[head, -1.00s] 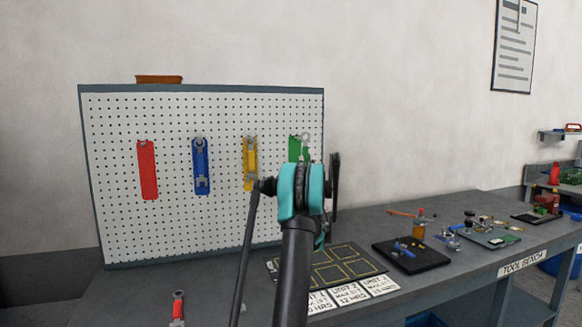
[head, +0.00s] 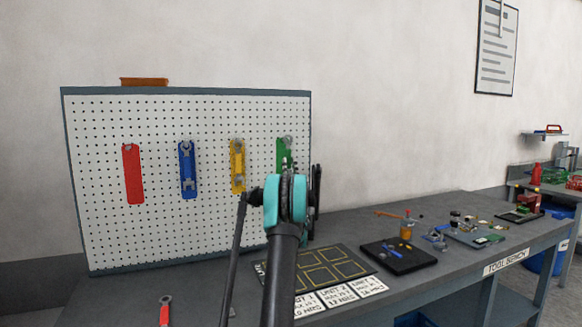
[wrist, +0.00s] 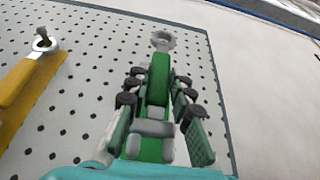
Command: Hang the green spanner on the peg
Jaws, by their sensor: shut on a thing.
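My gripper (wrist: 155,98) is shut on the green spanner (wrist: 158,78), fingers on both sides of its handle. The spanner's grey ring end (wrist: 163,41) points up the pegboard (wrist: 100,90), beyond the fingertips. In the head view the ring end (head: 288,141) shows above my gripper (head: 286,172), in front of the top of the green strip (head: 281,151). The peg there cannot be made out, and I cannot tell whether the ring is around it. My wrist hides the lower part of the strip in the head view.
The yellow strip (head: 237,158) and blue strip (head: 186,160) have spanners on them. The red strip (head: 134,180) is bare; a red-handled tool (head: 165,312) lies on the bench. A marked mat (head: 325,268) and black tray (head: 400,258) sit to the right.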

